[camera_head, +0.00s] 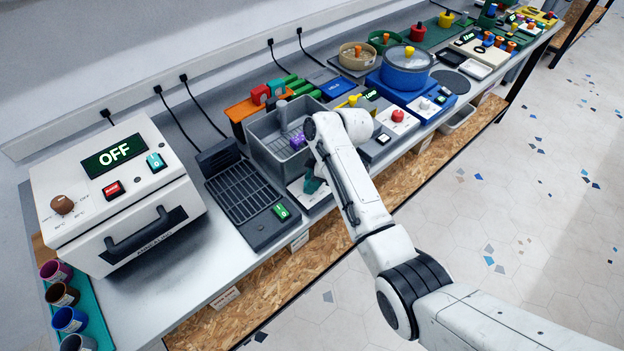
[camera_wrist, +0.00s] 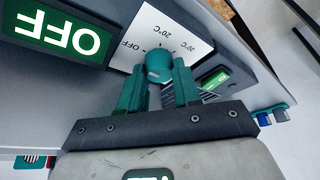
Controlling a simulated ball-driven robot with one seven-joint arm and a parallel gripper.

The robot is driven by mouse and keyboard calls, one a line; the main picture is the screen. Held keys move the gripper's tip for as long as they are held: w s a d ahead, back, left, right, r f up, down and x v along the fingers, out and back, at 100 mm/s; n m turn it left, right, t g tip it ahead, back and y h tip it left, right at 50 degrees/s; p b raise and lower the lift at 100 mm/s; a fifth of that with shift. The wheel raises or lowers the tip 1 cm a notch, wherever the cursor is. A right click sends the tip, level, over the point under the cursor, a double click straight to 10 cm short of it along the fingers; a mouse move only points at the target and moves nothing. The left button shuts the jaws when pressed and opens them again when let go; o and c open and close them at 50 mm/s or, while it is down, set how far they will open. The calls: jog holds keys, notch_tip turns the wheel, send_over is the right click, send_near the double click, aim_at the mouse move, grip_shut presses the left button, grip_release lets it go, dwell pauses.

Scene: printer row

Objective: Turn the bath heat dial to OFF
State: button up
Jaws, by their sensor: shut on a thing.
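The bath heat dial (camera_wrist: 159,64) is a round teal knob on a white scale plate (camera_wrist: 188,32) printed OFF, 20°C and 30°C. It sits between the two teal fingers of my gripper (camera_wrist: 160,76), which is shut on it. I cannot clearly tell which mark the dial points to. In the head view, the grey bath (camera_head: 262,150) stands mid-bench. My gripper's teal fingers (camera_head: 312,184) are at its front panel, and my arm hides the dial.
A green rocker switch (camera_wrist: 214,78) is close beside my right finger. In the head view, a white annealer (camera_head: 120,190) with its own brown dial and a dark drying rack (camera_head: 243,190) stand to the left. A blue pot (camera_head: 406,68) stands to the right.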

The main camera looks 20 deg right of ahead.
jog(key=o, duration=1)
jog(key=b+v, duration=0.1)
jog(key=v, duration=0.9)
jog(key=shift+r, duration=0.4)
